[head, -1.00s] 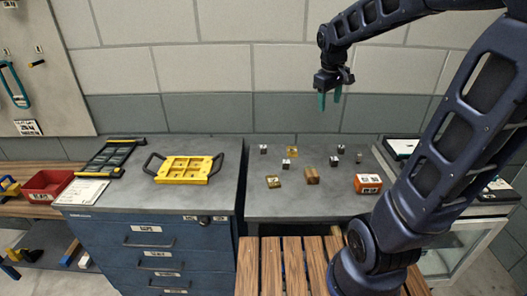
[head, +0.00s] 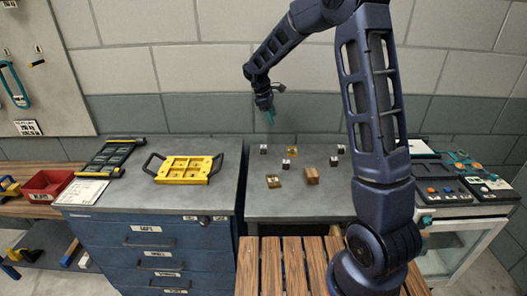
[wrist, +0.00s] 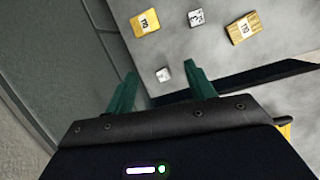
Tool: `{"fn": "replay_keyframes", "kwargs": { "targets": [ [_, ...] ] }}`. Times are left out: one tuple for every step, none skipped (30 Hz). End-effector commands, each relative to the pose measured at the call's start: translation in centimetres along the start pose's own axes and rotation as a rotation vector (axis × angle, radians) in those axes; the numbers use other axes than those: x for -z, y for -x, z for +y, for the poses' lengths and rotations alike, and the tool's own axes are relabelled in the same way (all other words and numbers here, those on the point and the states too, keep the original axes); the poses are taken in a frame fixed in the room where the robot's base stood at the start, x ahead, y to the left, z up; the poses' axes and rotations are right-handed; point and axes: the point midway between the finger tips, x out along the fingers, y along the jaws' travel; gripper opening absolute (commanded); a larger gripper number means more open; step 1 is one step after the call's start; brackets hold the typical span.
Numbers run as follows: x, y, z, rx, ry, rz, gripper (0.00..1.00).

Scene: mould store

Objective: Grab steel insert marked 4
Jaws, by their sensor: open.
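Several small steel inserts lie on the grey bench: one at the back left (head: 264,149), one nearer the middle (head: 286,164), and two at the right, the upper one (head: 340,149) close to the lower one (head: 334,161). Their marks are too small to read in the head view, so I cannot tell which bears 4. My gripper (head: 270,116) is open and empty, above the back left of the bench. In the wrist view its green fingers frame a steel insert (wrist: 163,75), still apart from it; another steel insert (wrist: 196,18) lies beyond.
Brass pieces (head: 292,152) (head: 273,181) and a brown block (head: 311,175) lie among the inserts. A yellow tray with black handles (head: 184,170) stands on the blue drawer cabinet at left. The wall is close behind the bench. A control panel (head: 455,180) stands at right.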

Motion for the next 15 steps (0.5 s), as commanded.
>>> {"fn": "replay_keyframes", "kwargs": {
  "targets": [
    [1.8,-1.1,0.2,0.005,0.044,-0.012,0.55],
    [2.7,-1.6,0.4,0.007,0.068,-0.02,0.55],
    [3.9,-2.3,0.6,0.007,0.1,-0.028,0.55],
    [4.8,-2.8,0.6,0.008,0.123,-0.035,0.55],
    [5.6,-3.3,0.7,0.009,0.145,-0.041,0.55],
    [6.5,-3.9,0.8,0.01,0.172,-0.048,0.55],
    [7.2,-4.4,0.9,0.011,0.191,-0.054,0.55],
    [7.9,-4.7,0.9,0.011,0.208,-0.058,0.55],
    [8.6,-5.2,1.0,0.011,0.23,-0.064,0.55],
    [9.1,-5.5,1.0,0.011,0.242,-0.067,0.55],
    [9.5,-5.8,1.0,0.012,0.253,-0.07,0.55],
    [9.9,-6.1,1.0,0.013,0.265,-0.074,0.55],
    [10.2,-6.2,1.0,0.013,0.272,-0.075,0.55],
    [10.3,-6.4,1.0,0.013,0.278,-0.076,0.55],
    [10.5,-6.5,1.0,0.013,0.283,-0.078,0.55]
  ]
}}
